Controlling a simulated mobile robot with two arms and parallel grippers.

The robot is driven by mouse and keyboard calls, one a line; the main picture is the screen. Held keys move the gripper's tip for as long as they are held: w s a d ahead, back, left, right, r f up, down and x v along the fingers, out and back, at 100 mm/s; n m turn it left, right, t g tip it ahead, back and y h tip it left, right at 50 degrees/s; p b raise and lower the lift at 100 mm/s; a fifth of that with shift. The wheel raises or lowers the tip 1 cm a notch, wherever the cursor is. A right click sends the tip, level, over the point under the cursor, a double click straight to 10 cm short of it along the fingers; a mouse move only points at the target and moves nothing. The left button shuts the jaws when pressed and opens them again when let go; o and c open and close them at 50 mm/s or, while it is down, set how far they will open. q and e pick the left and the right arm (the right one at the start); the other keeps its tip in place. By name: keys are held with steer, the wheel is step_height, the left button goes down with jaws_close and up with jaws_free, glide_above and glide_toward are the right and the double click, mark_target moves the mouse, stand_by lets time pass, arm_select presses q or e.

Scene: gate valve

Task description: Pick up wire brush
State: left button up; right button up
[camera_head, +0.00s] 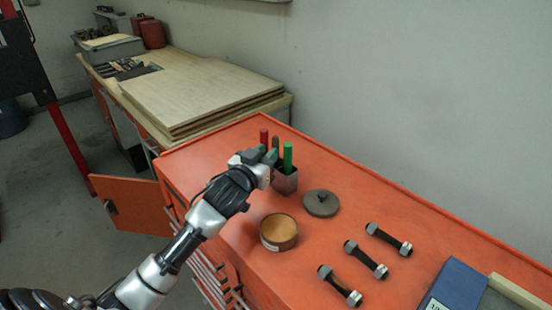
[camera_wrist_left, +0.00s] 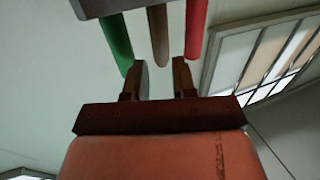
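A brown handle (camera_head: 276,142), likely the wire brush's, stands between a red handle (camera_head: 264,136) and a green handle (camera_head: 288,155) in a small dark metal holder (camera_head: 287,183) on the orange bench. Its lower part is hidden. My left gripper (camera_head: 269,158) is at the handles, just above the holder. In the left wrist view, which looks upside down, the open fingers (camera_wrist_left: 162,70) have the end of the brown handle (camera_wrist_left: 158,35) in line with their gap. I cannot tell whether they touch it. My right gripper is not in view.
On the orange bench (camera_head: 375,200) are a round tin (camera_head: 279,232), a dark round lid (camera_head: 321,203), several bolts (camera_head: 366,260) and a blue box (camera_head: 455,285). Wooden boards (camera_head: 200,88) lie behind. An orange door (camera_head: 130,205) stands open at left.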

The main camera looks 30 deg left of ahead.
mark_target(273, 145)
arm_select(q)
steer(key=w+p, duration=0.2)
steer(key=w, duration=0.2)
steer(key=shift+w+r, duration=0.15)
steer(key=shift+w, duration=0.55)
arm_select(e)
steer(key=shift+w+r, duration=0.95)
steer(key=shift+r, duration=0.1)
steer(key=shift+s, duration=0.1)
arm_select(q)
jaws_close()
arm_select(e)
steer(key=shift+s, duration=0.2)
